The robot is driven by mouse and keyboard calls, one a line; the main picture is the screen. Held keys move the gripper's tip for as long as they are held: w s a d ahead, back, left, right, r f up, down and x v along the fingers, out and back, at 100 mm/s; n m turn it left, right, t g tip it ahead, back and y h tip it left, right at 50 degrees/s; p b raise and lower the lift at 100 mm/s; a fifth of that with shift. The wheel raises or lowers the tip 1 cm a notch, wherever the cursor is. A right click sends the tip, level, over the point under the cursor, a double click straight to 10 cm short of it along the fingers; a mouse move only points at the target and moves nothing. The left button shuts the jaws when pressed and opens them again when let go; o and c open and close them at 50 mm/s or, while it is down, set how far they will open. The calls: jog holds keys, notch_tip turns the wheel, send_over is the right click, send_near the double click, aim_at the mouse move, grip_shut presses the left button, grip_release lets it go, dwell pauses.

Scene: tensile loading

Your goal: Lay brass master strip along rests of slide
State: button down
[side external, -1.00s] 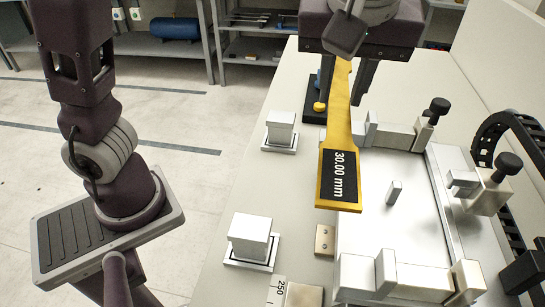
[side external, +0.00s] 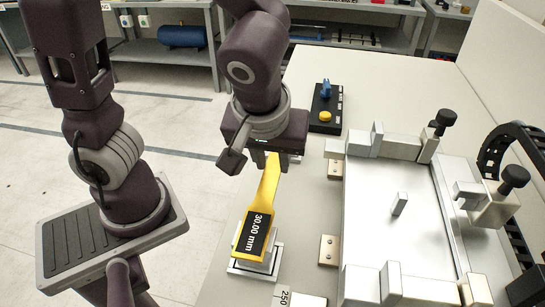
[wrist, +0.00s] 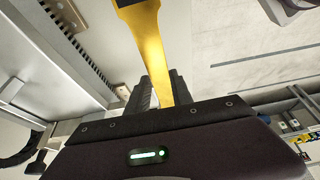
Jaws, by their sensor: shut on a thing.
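The brass master strip (side external: 266,192) is a yellow bar with a wide end carrying a black "30.00 mm" label. My gripper (side external: 265,165) is shut on its far end, and the labelled end points toward the camera. The labelled end lies over the front square metal block (side external: 247,269) at the left table edge; I cannot tell whether it touches. The other square block is not visible, likely behind my gripper. In the wrist view the strip (wrist: 147,45) runs out from between my fingers (wrist: 160,92). The silver slide plate (side external: 385,235) with metal corner blocks stands to the right.
Clamp blocks with black knobs (side external: 514,177) line the plate's right side. A small upright peg (side external: 400,203) stands on the plate. A black box with a yellow button (side external: 325,116) is at the back. The table between that box and the plate is clear.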

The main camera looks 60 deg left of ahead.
jog(key=c, duration=1.1)
grip_release()
jog(key=shift+f, duration=0.15)
jog(key=v, duration=1.2)
jog(key=shift+s+a+f+m+t+h, duration=0.5)
jog(key=shift+s+a+m, duration=0.35)
jog(key=shift+a+m, duration=0.65)
jog(key=shift+s+a+f+m+t+h, duration=0.25)
jog(key=shift+s+a+m+h, duration=0.5)
jog(key=shift+a+m, duration=0.75)
jog(key=shift+s+a+f+m+t+h, duration=0.25)
jog(key=shift+s+a+m+t+h, duration=0.15)
jog(key=shift+s+a+m, duration=0.85)
jog(key=shift+w+a+m, duration=0.2)
jog(key=shift+w+m, duration=0.05)
